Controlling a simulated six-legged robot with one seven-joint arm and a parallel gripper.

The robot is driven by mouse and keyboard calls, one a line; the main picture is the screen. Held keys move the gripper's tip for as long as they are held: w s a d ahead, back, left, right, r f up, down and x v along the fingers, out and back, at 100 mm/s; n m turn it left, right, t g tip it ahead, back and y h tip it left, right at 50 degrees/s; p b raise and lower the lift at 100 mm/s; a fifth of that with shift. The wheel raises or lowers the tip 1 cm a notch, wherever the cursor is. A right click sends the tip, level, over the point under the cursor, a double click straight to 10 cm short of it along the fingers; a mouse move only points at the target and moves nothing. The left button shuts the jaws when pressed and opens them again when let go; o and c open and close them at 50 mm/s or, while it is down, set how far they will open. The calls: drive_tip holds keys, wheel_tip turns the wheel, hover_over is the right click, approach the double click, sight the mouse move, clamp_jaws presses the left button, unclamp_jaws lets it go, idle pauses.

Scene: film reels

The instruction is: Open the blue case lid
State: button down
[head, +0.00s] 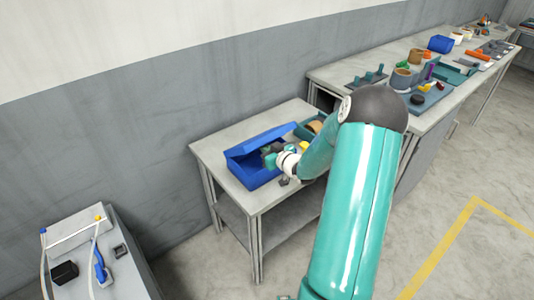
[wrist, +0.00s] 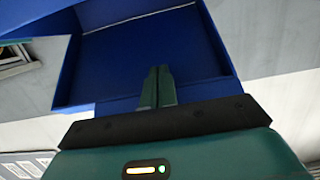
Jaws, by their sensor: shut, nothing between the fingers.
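The blue case (head: 252,174) stands on the small grey table, with its lid (head: 262,138) tilted up and a dark gap between lid and base. My gripper (head: 268,154) is at the right side of this gap; my arm hides part of the case's right end. In the wrist view, my gripper's two green fingers (wrist: 158,72) are together with nothing between them. They point at a blue walled part of the case (wrist: 150,45); I cannot tell whether they touch it.
A green box (head: 306,130) with a tan round item stands behind my arm on the small table (head: 225,141). A long bench (head: 330,76) with several trays and parts runs along the wall at the right. A grey cabinet (head: 125,285) stands at the lower left. Floor at the right is clear.

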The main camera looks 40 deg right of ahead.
drive_tip(key=shift+w+r, duration=0.6)
drive_tip(key=shift+w, duration=0.2)
drive_tip(key=shift+w+a+r, duration=0.1)
drive_tip(key=shift+w+r, duration=0.2)
drive_tip(key=shift+w, duration=0.35)
drive_tip(key=shift+w+d+r, duration=0.1)
drive_tip(key=shift+w+r, duration=0.15)
drive_tip(key=shift+w, duration=0.45)
drive_tip(key=shift+w+a+r, duration=0.1)
drive_tip(key=shift+w+r, duration=0.2)
drive_tip(key=shift+w, duration=0.35)
drive_tip(key=shift+w, duration=0.2)
drive_tip(key=shift+w+r, duration=0.15)
drive_tip(key=shift+w, duration=0.85)
drive_tip(key=shift+w+r, duration=0.1)
drive_tip(key=shift+w, duration=0.85)
drive_tip(key=shift+w+a+f, duration=0.1)
drive_tip(key=shift+w+f, duration=0.1)
drive_tip(key=shift+w, duration=0.8)
drive_tip(key=shift+w+f, duration=0.2)
drive_tip(key=shift+w, duration=0.75)
drive_tip(key=shift+s, duration=6.55)
